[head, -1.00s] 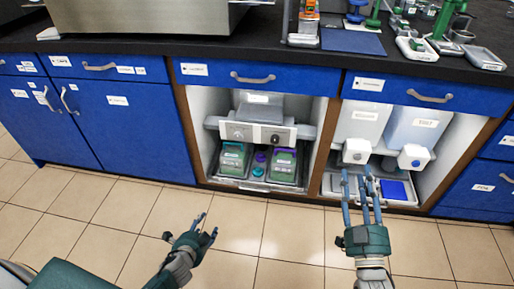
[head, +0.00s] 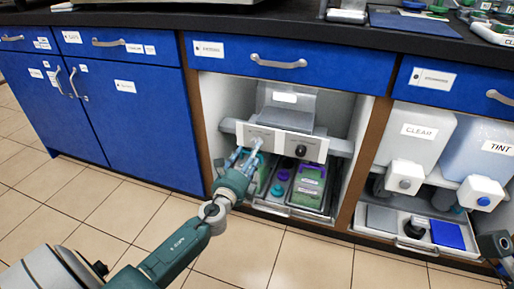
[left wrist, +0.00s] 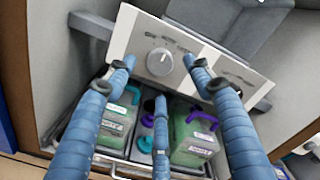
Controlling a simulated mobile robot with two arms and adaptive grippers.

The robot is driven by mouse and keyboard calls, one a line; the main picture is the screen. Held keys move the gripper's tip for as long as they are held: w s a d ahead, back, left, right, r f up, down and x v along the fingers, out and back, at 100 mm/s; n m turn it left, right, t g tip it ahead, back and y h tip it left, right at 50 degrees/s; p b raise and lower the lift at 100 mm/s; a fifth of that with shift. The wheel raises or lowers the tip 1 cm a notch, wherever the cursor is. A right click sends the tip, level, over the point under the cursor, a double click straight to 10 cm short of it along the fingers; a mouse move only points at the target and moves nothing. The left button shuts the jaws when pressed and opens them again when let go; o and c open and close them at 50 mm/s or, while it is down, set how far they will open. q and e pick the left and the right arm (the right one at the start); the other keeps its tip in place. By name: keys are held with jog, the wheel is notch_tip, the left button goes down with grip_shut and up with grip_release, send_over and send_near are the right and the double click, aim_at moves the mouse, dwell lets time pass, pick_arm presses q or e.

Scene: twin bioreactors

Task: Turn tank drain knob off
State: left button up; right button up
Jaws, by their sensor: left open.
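The dark right knob (head: 303,151) shows in the head view. My left gripper (head: 247,152) is open in front of the panel's left half and hides the left knob in the head view. In the left wrist view its blue fingers (left wrist: 160,75) stand spread on both sides of the left knob and below it. I cannot tell whether they touch it.
Green containers (head: 308,187) with coloured caps stand in a tray below the panel. The CLEAR tank (head: 417,130) and the TINT tank (head: 492,145) fill the right bay. A wooden divider (head: 366,150) separates the bays. The tiled floor (head: 300,258) in front is free.

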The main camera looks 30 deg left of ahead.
pick_arm(q)
jog(key=b+x, duration=0.1)
jog(key=x, duration=0.5)
jog(key=shift+a, duration=0.1)
jog(key=c, duration=1.2)
